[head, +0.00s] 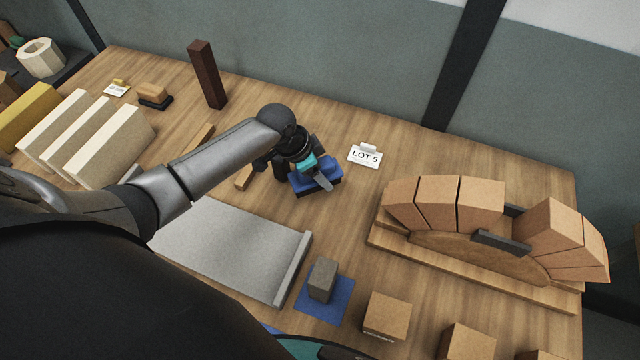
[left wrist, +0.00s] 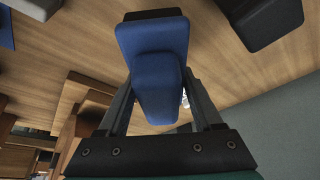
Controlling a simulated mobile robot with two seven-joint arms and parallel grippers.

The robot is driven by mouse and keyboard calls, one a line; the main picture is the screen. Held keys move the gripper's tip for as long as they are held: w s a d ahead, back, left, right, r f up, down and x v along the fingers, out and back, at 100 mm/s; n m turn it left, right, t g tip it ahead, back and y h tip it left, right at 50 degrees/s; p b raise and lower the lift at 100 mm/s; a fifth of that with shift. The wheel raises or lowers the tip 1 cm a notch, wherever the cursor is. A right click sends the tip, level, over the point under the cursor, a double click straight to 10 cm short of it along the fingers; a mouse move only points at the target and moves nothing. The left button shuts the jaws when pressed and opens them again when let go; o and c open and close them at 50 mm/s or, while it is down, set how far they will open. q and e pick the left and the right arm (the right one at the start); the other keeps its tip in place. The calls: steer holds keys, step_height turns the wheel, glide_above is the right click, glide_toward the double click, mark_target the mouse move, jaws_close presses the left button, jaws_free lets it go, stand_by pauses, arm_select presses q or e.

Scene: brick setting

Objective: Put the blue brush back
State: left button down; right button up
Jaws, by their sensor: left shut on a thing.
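The blue brush (head: 303,183) is in my left gripper (head: 320,179), over the back middle of the table and left of the LOT 5 card. In the left wrist view the blue brush (left wrist: 155,58) sits between the two fingers (left wrist: 158,90), with its dark bristle side facing away from the camera. The gripper is shut on its blue body. I cannot tell whether the bristles touch the table. My right gripper is not in view.
The LOT 5 card (head: 365,155) stands on the wooden table. A brick arch on a wooden form (head: 470,225) is at the right. A grey block (head: 323,280) sits on a blue mat (head: 338,306).

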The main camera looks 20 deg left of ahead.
arm_select(q)
steer(key=shift+f+b, duration=0.55)
steer(key=shift+f, duration=1.7)
steer(key=shift+f, duration=0.1)
steer(key=shift+c, duration=0.2)
jaws_free()
steer(key=shift+r, duration=0.2)
steer(key=p+v, duration=0.3)
steer(key=v, duration=0.8)
steer(key=shift+s+a+r, duration=0.1)
steer(key=shift+a+r, duration=0.05)
steer(key=shift+r, duration=0.2)
